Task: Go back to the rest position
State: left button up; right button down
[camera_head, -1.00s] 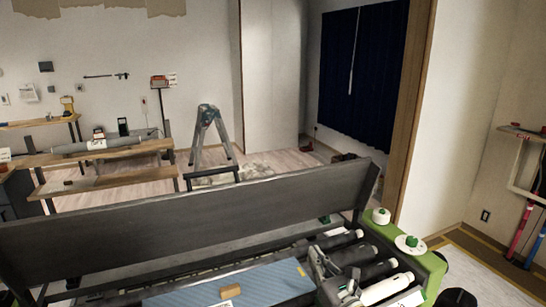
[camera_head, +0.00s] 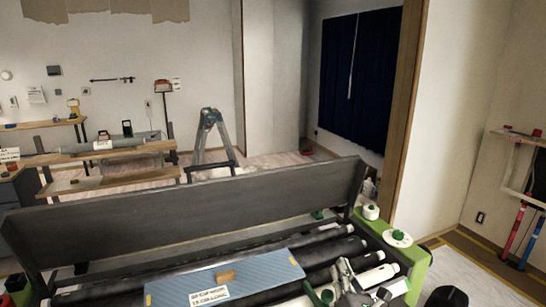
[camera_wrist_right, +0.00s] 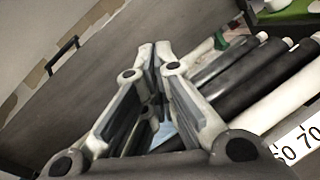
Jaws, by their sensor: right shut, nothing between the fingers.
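My right gripper (camera_head: 343,268) is low in the head view, over the right end of the rollers of the wallpaper paster (camera_head: 395,237). Its fingers are together with nothing between them. In the right wrist view the closed fingers (camera_wrist_right: 155,52) point toward the dark grey board (camera_wrist_right: 95,85), with the rollers to their right. The board also stands behind the rollers in the head view (camera_head: 180,217). My left gripper is in neither view.
A blue box (camera_head: 255,280) with a white label lies across the rollers, left of my right gripper. A stepladder (camera_head: 210,135) and wooden benches (camera_head: 110,152) stand behind. A wall stands at right, with pink and blue poles (camera_head: 517,230) leaning there.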

jog(key=s+d+f+m+g+h, duration=0.3)
jog(key=s+d+f+m+h, duration=0.15)
jog(key=s+m, duration=0.4)
jog(key=s+d+f+m+g+h, duration=0.3)
jog(key=s+d+f+m, duration=0.25)
jog(key=m, duration=0.55)
jog(key=s+a+f+m+g+y, duration=0.25)
jog(key=s+m+g, duration=0.25)
jog(key=s, duration=0.7)
jog(key=s+a+f+m+g+y, duration=0.2)
jog(key=s+a+f+m+g, duration=0.3)
jog(key=s, duration=0.7)
notch_tip(320, 180, down, 27)
jog(key=s+d+g, duration=0.1)
jog(key=s+g, duration=0.1)
jog(key=s, duration=0.1)
jog(key=s+d+f, duration=0.3)
jog(key=s+f, duration=1.1)
jog(key=s, duration=0.2)
jog(key=shift+f+g, duration=0.4)
